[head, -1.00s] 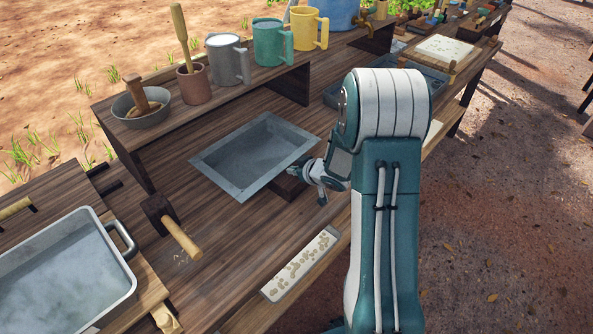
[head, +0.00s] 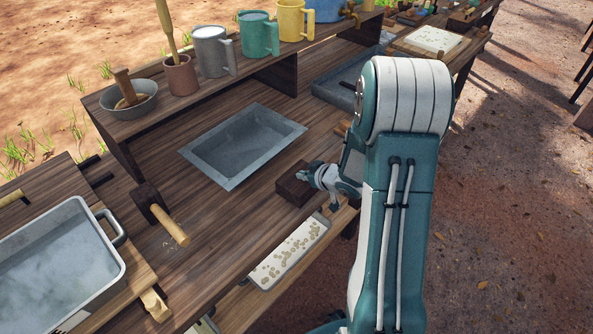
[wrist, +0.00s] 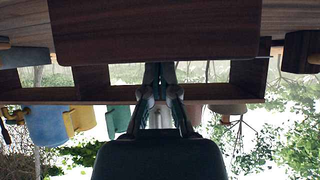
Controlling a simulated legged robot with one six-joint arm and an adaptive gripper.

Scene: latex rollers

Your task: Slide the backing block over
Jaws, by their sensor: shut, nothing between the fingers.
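The backing block is a dark brown wooden block (head: 293,189) on the bench top, near the bench's front edge. It lies clear of the grey rectangular basin (head: 196,158), with a strip of bare wood between them. My gripper (head: 308,177) is shut and empty at the block's right end, close to it. Whether it touches cannot be told. In the wrist view, a large dark wooden face, likely the block (wrist: 155,35), fills the upper middle. The shut fingers (wrist: 160,75) point up toward it, and that view is upside down.
A raised shelf (head: 150,110) with a bowl, a pestle pot and several mugs runs behind the basin. A mallet (head: 163,217) lies at left. A speckled white tray (head: 290,252) sits along the front edge. Bare bench top lies between basin and mallet.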

